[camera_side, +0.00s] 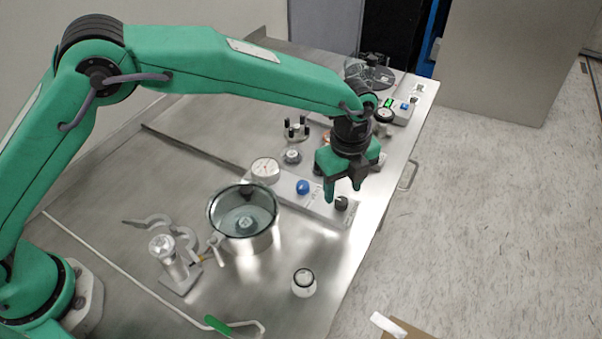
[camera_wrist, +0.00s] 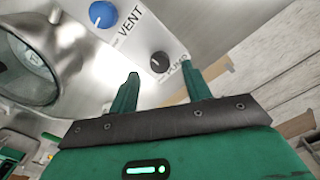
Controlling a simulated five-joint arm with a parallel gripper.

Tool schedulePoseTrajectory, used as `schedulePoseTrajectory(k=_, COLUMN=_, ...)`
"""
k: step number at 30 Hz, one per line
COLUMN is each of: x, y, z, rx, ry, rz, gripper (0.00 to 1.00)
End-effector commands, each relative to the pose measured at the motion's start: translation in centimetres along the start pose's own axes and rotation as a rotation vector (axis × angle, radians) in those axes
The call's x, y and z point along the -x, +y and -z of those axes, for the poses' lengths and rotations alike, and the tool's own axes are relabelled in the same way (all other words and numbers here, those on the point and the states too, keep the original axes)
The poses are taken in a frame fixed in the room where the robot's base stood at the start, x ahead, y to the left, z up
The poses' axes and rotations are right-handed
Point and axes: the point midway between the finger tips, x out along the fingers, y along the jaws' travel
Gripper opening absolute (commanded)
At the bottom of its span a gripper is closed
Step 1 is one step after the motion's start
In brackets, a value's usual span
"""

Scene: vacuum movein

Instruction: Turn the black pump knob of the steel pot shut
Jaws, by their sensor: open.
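The black pump knob (camera_side: 342,203) sits on the light panel strip (camera_side: 322,205) that runs from the steel pot (camera_side: 258,242). In the wrist view the knob (camera_wrist: 160,63) shows beside the word PUMP, with a small pale mark on its face. The blue vent knob (camera_side: 302,187) is on the same strip, nearer the pot; it also shows in the wrist view (camera_wrist: 102,14). My gripper (camera_side: 343,193) is open and points down above the pump knob. In the wrist view the knob appears between the two green fingertips (camera_wrist: 160,67). I cannot tell whether they touch it.
A dial gauge (camera_side: 265,170) stands behind the pot. A metal clamp stand (camera_side: 175,262) is left of the pot, and a small white-bodied jar (camera_side: 304,284) is in front. More fittings lie behind my gripper. The table's right edge is close to the knob.

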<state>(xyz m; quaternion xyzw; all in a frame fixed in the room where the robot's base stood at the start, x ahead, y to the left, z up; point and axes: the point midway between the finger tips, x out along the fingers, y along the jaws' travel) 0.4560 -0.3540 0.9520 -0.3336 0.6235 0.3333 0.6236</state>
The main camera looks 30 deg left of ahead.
Motion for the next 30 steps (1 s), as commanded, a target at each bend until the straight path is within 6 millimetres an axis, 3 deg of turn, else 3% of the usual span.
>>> schedulePoseTrajectory(k=9, x=-3.0, y=0.0, z=0.0, rx=0.0, ry=0.0, rz=-0.001, gripper=0.49)
schedulePoseTrajectory(k=20, x=-3.3, y=0.0, z=0.0, rx=0.0, ry=0.0, rz=0.0, gripper=0.49)
schedulePoseTrajectory(k=27, x=-3.3, y=0.0, z=0.0, rx=0.0, ry=0.0, rz=0.0, gripper=0.04)
schedulePoseTrajectory(k=30, x=-3.3, y=0.0, z=0.0, rx=0.001, ry=0.0, rz=0.0, gripper=0.04)
